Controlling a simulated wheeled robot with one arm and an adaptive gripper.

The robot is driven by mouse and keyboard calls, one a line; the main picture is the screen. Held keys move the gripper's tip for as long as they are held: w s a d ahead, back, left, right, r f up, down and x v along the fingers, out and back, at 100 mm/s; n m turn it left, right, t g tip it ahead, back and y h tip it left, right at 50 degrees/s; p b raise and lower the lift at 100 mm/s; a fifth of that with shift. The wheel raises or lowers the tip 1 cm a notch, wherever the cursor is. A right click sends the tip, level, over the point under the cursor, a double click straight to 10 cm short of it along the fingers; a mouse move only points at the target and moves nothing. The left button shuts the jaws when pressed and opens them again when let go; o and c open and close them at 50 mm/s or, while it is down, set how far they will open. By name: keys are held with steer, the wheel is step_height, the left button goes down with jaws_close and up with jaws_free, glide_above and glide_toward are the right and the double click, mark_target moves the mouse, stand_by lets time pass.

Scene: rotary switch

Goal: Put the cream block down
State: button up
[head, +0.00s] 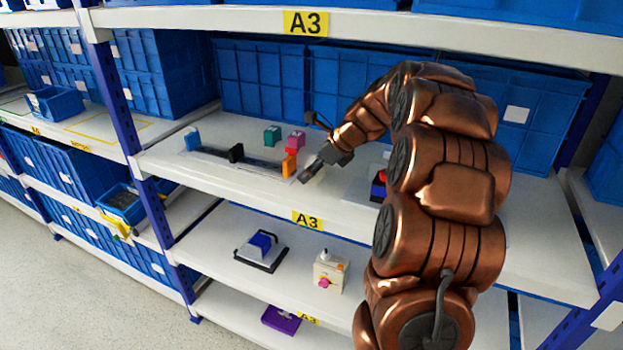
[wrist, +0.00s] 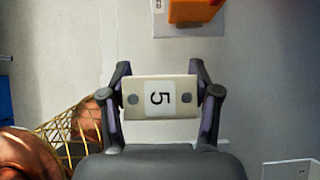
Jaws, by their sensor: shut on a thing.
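My gripper (wrist: 160,97) is shut on the cream block (wrist: 136,98). One finger presses on each end of it, and a white label reading 5 faces the wrist camera. In the head view my gripper (head: 317,169) is low over the front part of the middle shelf (head: 235,187), just right of an orange block (head: 289,165). The cream block is small and mostly covered by the fingers there. I cannot tell whether its underside touches the shelf. In the wrist view the orange block (wrist: 193,10) is apart from the held block, at the top edge.
A long plate with a dark slider (head: 236,153) and a blue block (head: 192,139) lies left of my gripper. Teal (head: 272,135) and pink (head: 296,140) blocks stand behind. A red and blue device (head: 379,187) is to the right. Blue bins (head: 262,80) line the back.

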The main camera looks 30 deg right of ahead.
mark_target(322, 171)
steer(key=shift+f+p, duration=0.5)
steer(key=shift+f, duration=1.25)
steer(key=o, duration=1.3)
steer(key=shift+f, duration=0.15)
steer(key=shift+c, duration=0.2)
steer(key=shift+b+v, duration=0.85)
steer(key=shift+v, duration=3.05)
steer(key=shift+w, duration=0.15)
